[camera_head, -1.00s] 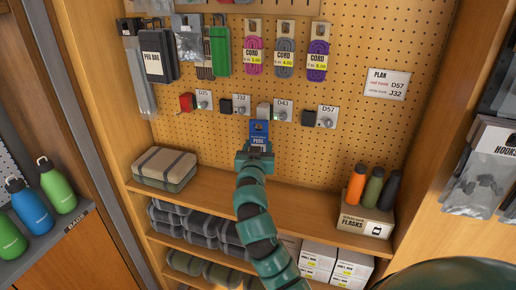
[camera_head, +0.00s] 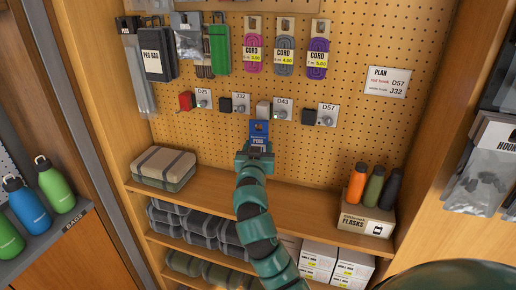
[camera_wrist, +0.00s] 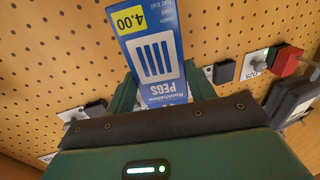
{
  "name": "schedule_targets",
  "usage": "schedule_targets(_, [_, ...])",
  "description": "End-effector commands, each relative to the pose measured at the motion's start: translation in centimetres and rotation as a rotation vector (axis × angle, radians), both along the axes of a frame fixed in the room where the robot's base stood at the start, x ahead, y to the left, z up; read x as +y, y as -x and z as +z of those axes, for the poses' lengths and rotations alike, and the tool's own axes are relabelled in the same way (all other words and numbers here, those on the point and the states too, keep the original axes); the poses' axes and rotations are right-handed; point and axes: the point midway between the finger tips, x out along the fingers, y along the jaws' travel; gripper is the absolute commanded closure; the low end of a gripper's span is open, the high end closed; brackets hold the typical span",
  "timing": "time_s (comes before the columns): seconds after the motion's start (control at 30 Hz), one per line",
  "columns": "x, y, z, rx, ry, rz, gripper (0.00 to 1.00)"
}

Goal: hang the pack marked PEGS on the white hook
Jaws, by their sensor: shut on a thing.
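My gripper (camera_head: 256,150) is shut on the blue pack marked PEGS (camera_head: 259,131) and holds it up in front of the pegboard. In the wrist view the pack (camera_wrist: 155,50) reads upside down, with a yellow 4.00 price patch, between the green fingers. The pale, whitish hook block (camera_head: 263,109) is by the D43 tag (camera_head: 283,105), just above the pack in the head view. I cannot tell the gap between pack and hook. In the wrist view the pack covers part of the hook row.
A red hook block (camera_head: 186,101) is by D25, and dark ones are by J32 (camera_head: 225,105) and D57 (camera_head: 308,117). A plan sign (camera_head: 387,82) lists red hook D57, white hook J32. Cord packs (camera_head: 285,57) hang above. Flasks (camera_head: 375,187) and cases (camera_head: 163,166) stand on the shelf.

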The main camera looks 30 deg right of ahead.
Motion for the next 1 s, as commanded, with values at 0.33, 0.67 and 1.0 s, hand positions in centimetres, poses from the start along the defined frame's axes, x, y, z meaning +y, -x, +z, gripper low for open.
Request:
schedule_targets(0.33, [0.0, 0.0, 0.0, 0.000, 0.000, 0.000, 0.21])
schedule_targets(0.67, [0.6, 0.7, -0.2, 0.001, 0.000, 0.000, 0.21])
schedule_targets(1.0, [3.7, 4.9, -0.3, -0.004, 0.000, 0.004, 0.21])
